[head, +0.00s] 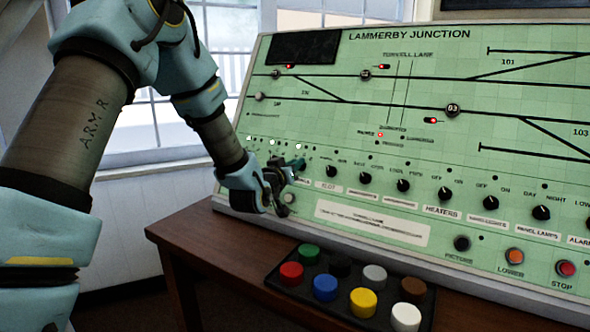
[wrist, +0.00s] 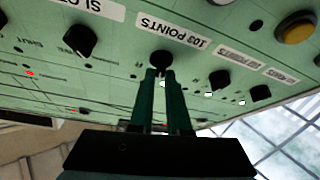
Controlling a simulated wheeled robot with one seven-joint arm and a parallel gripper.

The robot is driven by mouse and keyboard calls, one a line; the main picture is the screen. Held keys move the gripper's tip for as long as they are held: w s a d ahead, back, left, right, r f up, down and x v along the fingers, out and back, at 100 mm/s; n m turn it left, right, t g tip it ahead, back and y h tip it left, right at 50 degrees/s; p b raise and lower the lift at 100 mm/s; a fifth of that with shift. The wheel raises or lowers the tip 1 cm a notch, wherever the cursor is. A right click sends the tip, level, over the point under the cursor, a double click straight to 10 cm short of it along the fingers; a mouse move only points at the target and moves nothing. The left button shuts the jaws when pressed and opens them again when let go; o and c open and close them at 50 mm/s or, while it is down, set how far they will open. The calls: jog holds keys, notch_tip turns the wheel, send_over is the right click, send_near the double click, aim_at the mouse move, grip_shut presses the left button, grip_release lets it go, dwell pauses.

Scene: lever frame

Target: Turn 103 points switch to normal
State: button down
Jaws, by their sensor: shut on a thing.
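The 103 points switch is a black rotary knob (wrist: 160,58) on the green panel, below a white label reading "103 POINTS" (wrist: 174,30) that appears upside down in the wrist view. My gripper (wrist: 160,76) has its two green fingers closed on this knob, one on each side. In the head view my gripper (head: 296,165) is at the left end of the panel's knob row, and it hides the knob and its label there. The knob's pointer direction cannot be made out behind the fingertips.
The panel (head: 380,222) is headed "LAMMERBY JUNCTION". The SLOT knob (wrist: 80,40) is beside the held one, and two more black knobs (wrist: 219,80) (wrist: 260,93) lie on its other side. A black tray (head: 345,270) of coloured buttons lies on the wooden desk (head: 205,240).

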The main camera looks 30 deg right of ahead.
jog(key=n+t+y+b, duration=0.1)
jog(key=n, duration=0.2)
jog(key=n+t+y, duration=0.1)
jog(key=n+y, duration=0.1)
jog(key=n, duration=0.2)
jog(key=shift+b, duration=0.35)
jog(key=shift+n, duration=0.3)
jog(key=c, duration=0.9)
grip_release()
jog(key=b+v, duration=0.1)
jog(key=v, duration=0.9)
jog(key=shift+s+a+r+b, duration=0.1)
jog(key=shift+s+r+b, duration=0.1)
jog(key=shift+s+b, duration=0.25)
